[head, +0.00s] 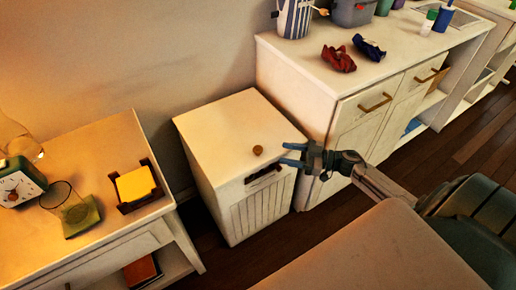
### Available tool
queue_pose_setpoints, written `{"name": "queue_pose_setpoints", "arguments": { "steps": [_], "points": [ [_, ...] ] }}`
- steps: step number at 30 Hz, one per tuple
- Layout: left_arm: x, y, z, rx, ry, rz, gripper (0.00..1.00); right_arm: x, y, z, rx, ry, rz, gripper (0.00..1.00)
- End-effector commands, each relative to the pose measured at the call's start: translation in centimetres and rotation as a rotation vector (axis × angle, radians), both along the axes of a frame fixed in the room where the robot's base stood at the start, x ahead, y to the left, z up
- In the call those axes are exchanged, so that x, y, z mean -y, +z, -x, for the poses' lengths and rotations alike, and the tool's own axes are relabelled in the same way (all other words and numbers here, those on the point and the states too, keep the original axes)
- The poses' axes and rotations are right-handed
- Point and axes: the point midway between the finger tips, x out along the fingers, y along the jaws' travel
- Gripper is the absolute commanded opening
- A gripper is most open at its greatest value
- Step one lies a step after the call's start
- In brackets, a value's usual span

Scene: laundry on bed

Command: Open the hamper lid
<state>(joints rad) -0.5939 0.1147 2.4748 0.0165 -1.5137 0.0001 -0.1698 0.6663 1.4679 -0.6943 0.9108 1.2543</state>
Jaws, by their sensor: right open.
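The hamper (245,209) is a white box with a slatted front, standing between the nightstand and the cabinet. Its flat lid (228,131) is down, with a small round brown knob or object (257,150) on top near the front. A dark slot or handle (263,174) shows at the upper front edge. My right gripper (291,154) is open, its blue-tipped fingers pointing left at the lid's front right corner. No cloth is between the fingers; whether they touch the lid I cannot tell. My left gripper is not in view.
A nightstand (95,147) at left holds a clock (20,184), a glass and a tray with yellow notes (135,184). A white cabinet (300,75) at right holds red cloth (339,59) and blue cloth (369,47). A pale surface (375,255) fills the front right.

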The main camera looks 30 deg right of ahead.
Motion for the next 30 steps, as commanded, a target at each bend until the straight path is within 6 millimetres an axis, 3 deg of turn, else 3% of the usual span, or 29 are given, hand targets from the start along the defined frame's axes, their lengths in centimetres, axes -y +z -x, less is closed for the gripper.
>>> {"name": "queue_pose_setpoints", "arguments": {
  "steps": [16, 30],
  "points": [
    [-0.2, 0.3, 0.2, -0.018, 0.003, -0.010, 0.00, -6.6, 0.1, -6.1, 0.004, -0.001, -0.004, 0.50],
    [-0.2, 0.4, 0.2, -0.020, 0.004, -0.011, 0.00, -7.7, 0.0, -7.2, 0.001, -0.001, -0.001, 0.50]
  ]
}}
